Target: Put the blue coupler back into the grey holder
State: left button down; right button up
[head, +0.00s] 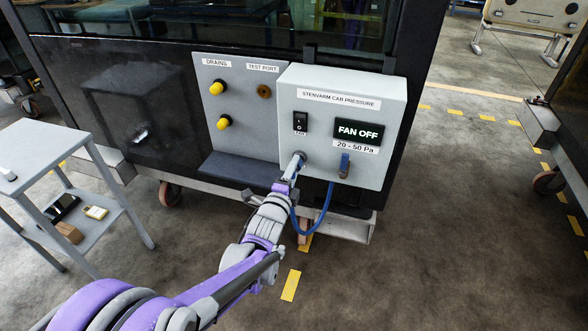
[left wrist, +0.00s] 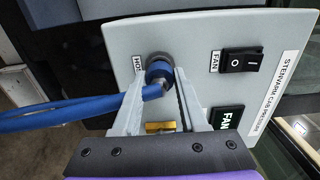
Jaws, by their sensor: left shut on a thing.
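The blue coupler (left wrist: 160,70) is between the fingers of my left gripper (left wrist: 160,85), which is shut on it. It faces a round grey holder (left wrist: 160,57) on the grey panel box, beside a partly hidden label. The coupler looks lined up and touching the holder; how deeply it is seated I cannot tell. In the head view my left gripper (head: 296,168) is at the box's lower left, and its fingers hide most of the coupler and holder. A blue hose (left wrist: 60,113) trails from the coupler. My right gripper is not in view.
The grey pressure box (head: 315,85) has a fan switch (head: 300,122), a "FAN OFF" display (head: 358,133) and a blue fitting (head: 344,165) to the right of my gripper. A brass-coloured part (left wrist: 160,127) shows between my fingers. A grey side table (head: 70,150) stands left.

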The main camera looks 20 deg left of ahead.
pick_arm(q)
jog(key=shift+w, duration=0.5)
jog(key=shift+c, duration=1.8)
grip_release()
jog(key=s, duration=1.1)
jog(key=shift+a+p, duration=0.15)
jog(key=shift+p, duration=0.25)
jog(key=shift+w, duration=0.1)
jog(key=o, duration=0.4)
jog(key=shift+c, duration=0.2)
jog(key=s, duration=0.9)
jog(key=shift+a+p, duration=0.15)
jog(key=shift+p, duration=0.25)
